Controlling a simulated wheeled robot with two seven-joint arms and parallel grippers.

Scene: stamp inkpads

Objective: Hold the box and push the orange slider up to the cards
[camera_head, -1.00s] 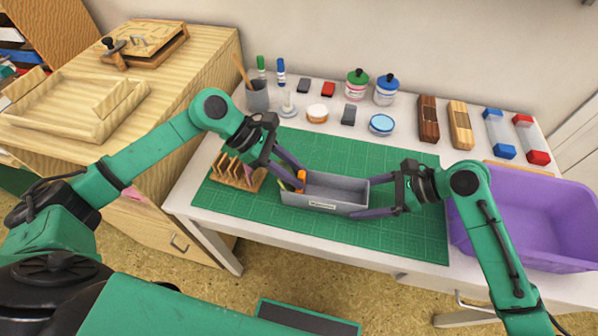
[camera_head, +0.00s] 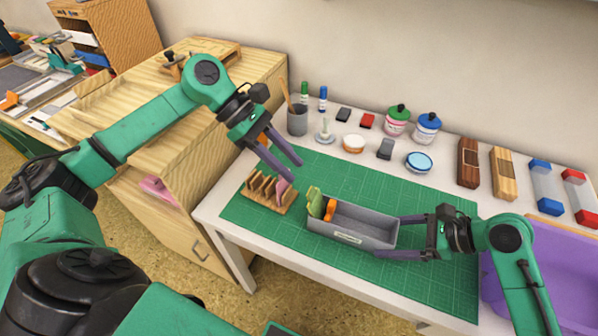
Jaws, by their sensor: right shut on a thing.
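The grey box (camera_head: 352,236) sits on the green cutting mat. The orange slider (camera_head: 330,208) stands inside its left end, close beside the yellow-green cards (camera_head: 315,201) at the left wall; I cannot tell whether they touch. My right gripper (camera_head: 388,236) is shut on the box's right end wall. My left gripper (camera_head: 299,170) is open and empty, above the mat, up and to the left of the box, apart from the slider.
A wooden rack (camera_head: 262,195) with upright dividers and a pink card (camera_head: 283,191) stands left of the box. Jars, stamps and inkpads line the back of the table. A purple bin (camera_head: 560,275) is at the right. The mat (camera_head: 340,176) behind the box is clear.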

